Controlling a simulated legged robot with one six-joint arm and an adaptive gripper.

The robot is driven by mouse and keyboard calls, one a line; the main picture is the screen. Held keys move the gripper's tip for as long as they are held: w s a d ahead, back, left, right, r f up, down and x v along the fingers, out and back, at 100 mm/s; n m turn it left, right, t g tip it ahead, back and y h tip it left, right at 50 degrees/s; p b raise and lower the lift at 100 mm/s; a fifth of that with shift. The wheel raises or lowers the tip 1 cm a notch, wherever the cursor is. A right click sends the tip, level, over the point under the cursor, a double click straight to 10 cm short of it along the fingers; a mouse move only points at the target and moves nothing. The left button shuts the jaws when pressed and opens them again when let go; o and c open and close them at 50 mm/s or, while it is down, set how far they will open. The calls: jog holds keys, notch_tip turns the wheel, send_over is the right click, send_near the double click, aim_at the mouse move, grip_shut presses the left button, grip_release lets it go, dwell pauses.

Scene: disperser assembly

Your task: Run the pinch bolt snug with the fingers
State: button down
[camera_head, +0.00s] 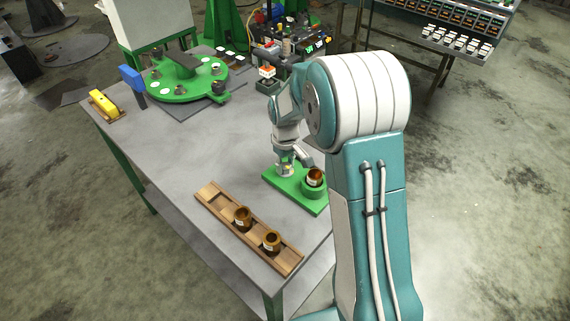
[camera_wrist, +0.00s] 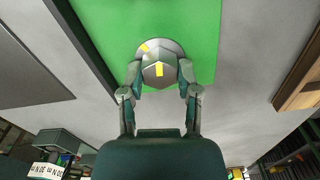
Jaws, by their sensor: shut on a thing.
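The pinch bolt (camera_wrist: 160,72) shows in the wrist view as a grey hex head with yellow marks, on a round grey seat on the green plate (camera_wrist: 205,20). My gripper (camera_wrist: 160,78) is shut on it, with one finger on each side of the head. In the head view my gripper (camera_head: 285,172) points down at the left part of the green plate (camera_head: 285,184), and the bolt there is mostly hidden by the fingers. The bolt's thread is hidden. A brown jar (camera_head: 315,177) stands in a green holder at the right end of the plate.
A wooden rack (camera_head: 215,203) with two brown jars (camera_head: 243,218) (camera_head: 271,241) lies near the table's front edge. A green round fixture (camera_head: 190,85), a blue block (camera_head: 132,78) and a yellow object (camera_head: 103,104) stand farther back. The middle of the grey table (camera_head: 200,150) is clear.

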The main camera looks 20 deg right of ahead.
aim_at(285, 165)
jog(key=shift+f, duration=0.1)
jog(key=shift+c, duration=1.6)
grip_release()
notch_tip(285, 165, up, 12)
